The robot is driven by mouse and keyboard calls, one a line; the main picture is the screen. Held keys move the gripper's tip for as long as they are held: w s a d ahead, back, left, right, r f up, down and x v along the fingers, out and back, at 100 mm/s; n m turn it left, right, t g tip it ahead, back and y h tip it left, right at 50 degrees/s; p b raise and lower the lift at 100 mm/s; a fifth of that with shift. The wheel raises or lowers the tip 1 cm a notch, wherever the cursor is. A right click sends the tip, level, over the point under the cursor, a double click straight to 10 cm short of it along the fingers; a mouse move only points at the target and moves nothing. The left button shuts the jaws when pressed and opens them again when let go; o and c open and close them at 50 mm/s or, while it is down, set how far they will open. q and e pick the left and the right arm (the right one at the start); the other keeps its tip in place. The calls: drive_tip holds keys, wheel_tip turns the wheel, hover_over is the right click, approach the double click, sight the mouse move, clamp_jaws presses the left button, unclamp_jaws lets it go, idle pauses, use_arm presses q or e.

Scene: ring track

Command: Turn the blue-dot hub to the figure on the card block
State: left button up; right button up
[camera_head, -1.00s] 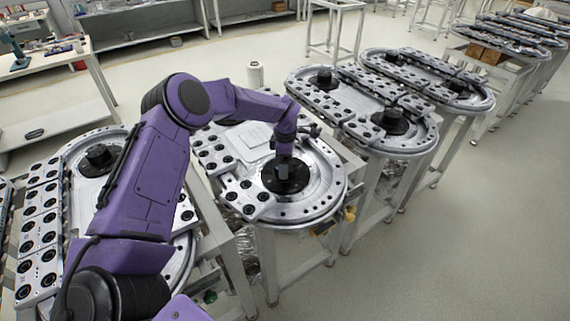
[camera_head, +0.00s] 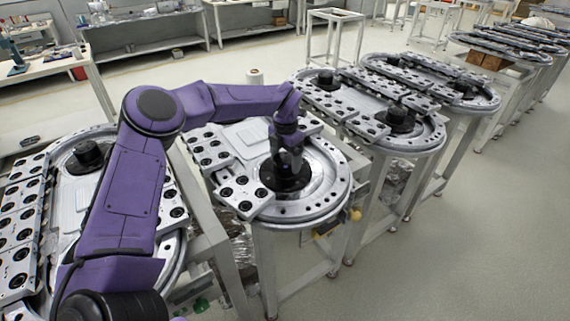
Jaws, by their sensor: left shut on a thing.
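A black hub (camera_head: 286,183) sits at the near rounded end of the middle ring track (camera_head: 325,205). My left gripper (camera_head: 289,160) reaches down over it from above and is shut on its raised middle. The gripper hides much of the hub's top, and I cannot make out a blue dot on it. I cannot pick out a card block or its figure in this view. My right gripper is not in view.
Another ring track with a black hub (camera_head: 88,156) stands at the left, partly behind my left arm. More tracks (camera_head: 405,142) stand in a row to the right. The floor at the right is clear.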

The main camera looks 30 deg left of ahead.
sight(286, 159)
use_arm(q)
drive_tip(key=n+b, duration=0.2)
drive_tip(key=n, duration=0.2)
drive_tip(key=shift+w+r+b, duration=0.1)
drive_tip(key=shift+w+b, duration=0.05)
drive_tip(key=shift+b, duration=0.25)
drive_tip(key=shift+r+n+b, duration=0.15)
drive_tip(key=shift+n+b, duration=0.55)
drive_tip(key=shift+n, duration=0.5)
drive_tip(key=o, duration=0.9)
drive_tip(key=shift+c, duration=0.2)
wheel_tip(286, 159, up, 10)
drive_tip(key=shift+r+b, duration=0.25)
drive_tip(key=shift+b, duration=0.1)
